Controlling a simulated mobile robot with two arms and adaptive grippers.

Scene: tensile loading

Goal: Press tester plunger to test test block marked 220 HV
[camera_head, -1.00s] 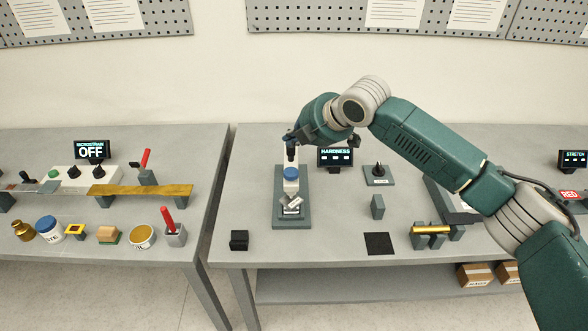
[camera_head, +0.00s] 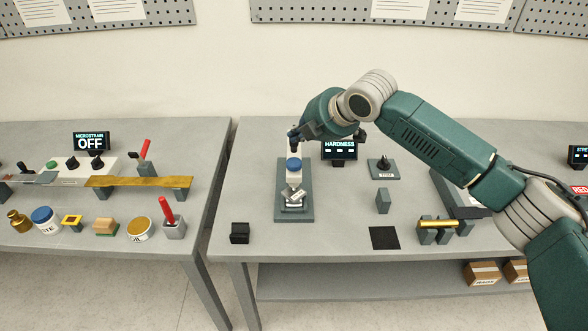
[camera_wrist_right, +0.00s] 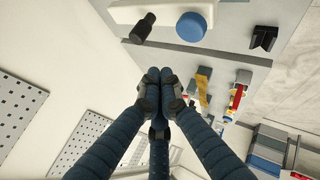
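The hardness tester (camera_head: 306,206) stands on the right table, a grey base with a white column. Its blue plunger cap (camera_head: 294,164) shows at the front of the column and also in the right wrist view (camera_wrist_right: 191,27), with a black knob (camera_wrist_right: 143,27) beside it. A small metallic block (camera_head: 295,194) sits on the tester's stage below the cap; its marking is too small to read. My right gripper is at the top of the tester, partly hidden by its wrist. In the wrist view its fingertips (camera_wrist_right: 160,84) are together and empty, apart from the cap. My left gripper is not in view.
A HARDNESS display (camera_head: 340,148) stands close behind and right of the tester. A black knob plate (camera_head: 384,168), grey block (camera_head: 383,200) and dark mat (camera_head: 384,238) lie to the right. A black holder (camera_head: 240,233) stands front left. A gap separates the two tables.

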